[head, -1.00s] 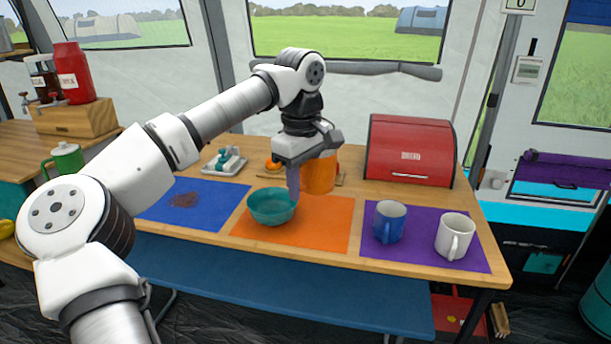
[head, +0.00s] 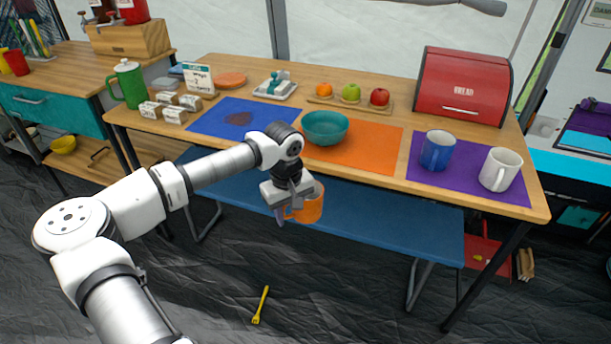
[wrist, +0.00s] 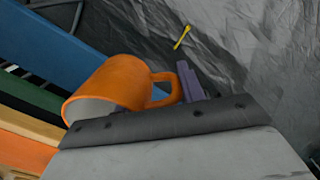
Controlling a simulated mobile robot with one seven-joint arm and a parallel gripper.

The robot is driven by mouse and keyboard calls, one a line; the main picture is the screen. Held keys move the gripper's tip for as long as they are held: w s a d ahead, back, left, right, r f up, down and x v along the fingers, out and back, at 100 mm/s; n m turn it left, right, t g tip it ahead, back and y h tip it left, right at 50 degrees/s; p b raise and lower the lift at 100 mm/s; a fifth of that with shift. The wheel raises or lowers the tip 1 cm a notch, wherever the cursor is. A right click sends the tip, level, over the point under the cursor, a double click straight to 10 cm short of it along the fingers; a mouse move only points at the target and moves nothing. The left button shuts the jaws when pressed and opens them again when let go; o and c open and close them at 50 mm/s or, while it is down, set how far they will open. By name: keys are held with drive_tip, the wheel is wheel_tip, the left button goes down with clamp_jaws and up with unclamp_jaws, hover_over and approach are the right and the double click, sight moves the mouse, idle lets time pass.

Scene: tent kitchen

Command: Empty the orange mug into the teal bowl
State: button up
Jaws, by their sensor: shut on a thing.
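The orange mug (head: 311,207) is in my gripper (head: 287,208), in front of the table's front edge and beside the blue bench. In the wrist view the mug (wrist: 108,84) shows its handle toward a purple finger and part of its pale inside. What it holds cannot be made out. The teal bowl (head: 325,129) stands upright at the left of the orange mat (head: 373,150), behind and above my gripper. It is apart from the mug, and no contents show in it.
A blue mug (head: 437,152) and a white mug (head: 499,170) stand on the purple mat (head: 470,187). A red bread box (head: 463,87) and a fruit board (head: 355,101) are behind. The blue bench (head: 385,215) runs along the table's front. A yellow fork-like utensil (head: 261,305) lies on the floor.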

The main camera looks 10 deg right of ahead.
drive_tip(key=a+f+m, duration=0.1)
drive_tip(key=a+f, duration=0.2)
drive_tip(key=f, duration=0.5)
drive_tip(key=s+a+f+m, duration=0.1)
drive_tip(key=a+f, duration=0.2)
drive_tip(key=f, duration=0.6)
drive_tip(key=s+a+f+m, duration=0.1)
drive_tip(key=a+f, duration=0.2)
drive_tip(key=f, duration=0.6)
drive_tip(key=shift+a, duration=0.3)
